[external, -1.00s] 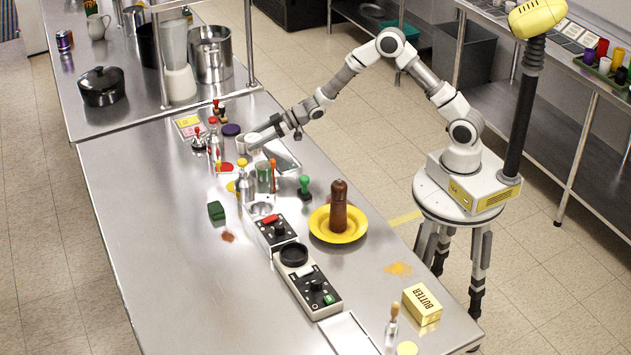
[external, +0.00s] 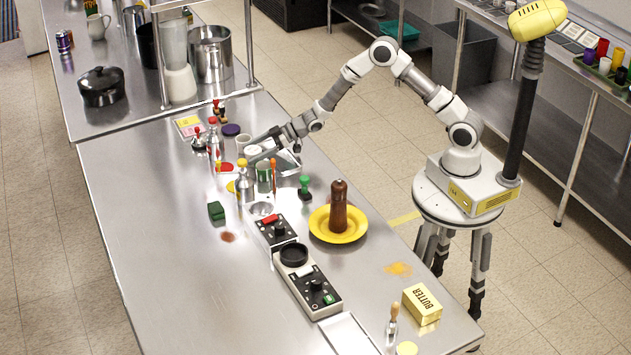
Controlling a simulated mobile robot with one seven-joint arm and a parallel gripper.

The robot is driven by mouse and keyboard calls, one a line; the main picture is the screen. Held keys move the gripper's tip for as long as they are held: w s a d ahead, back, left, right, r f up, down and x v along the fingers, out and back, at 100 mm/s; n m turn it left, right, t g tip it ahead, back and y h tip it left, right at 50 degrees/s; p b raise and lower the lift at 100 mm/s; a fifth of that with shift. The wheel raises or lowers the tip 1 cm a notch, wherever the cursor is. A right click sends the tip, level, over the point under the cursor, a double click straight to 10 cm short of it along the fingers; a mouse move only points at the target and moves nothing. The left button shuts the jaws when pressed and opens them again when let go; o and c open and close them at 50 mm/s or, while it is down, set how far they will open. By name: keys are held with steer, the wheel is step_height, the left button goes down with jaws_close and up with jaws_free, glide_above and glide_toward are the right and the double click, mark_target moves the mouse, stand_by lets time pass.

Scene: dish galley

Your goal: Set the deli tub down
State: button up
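My gripper (external: 262,146) is low over the crowded far part of the steel counter (external: 160,230), reaching in from the right. A small pale round tub (external: 254,151), which looks like the deli tub, is at its fingertips, and the gripper appears shut on it. The fingers are small and partly hidden. I cannot tell whether the tub's base touches the counter.
A white cup (external: 243,141) stands just behind the tub. The counter's left side is mostly clear.

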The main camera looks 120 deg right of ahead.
steer(key=shift+r, duration=0.1)
steer(key=shift+r, duration=0.2)
steer(key=p+v, duration=0.1)
steer(key=v, duration=1.1)
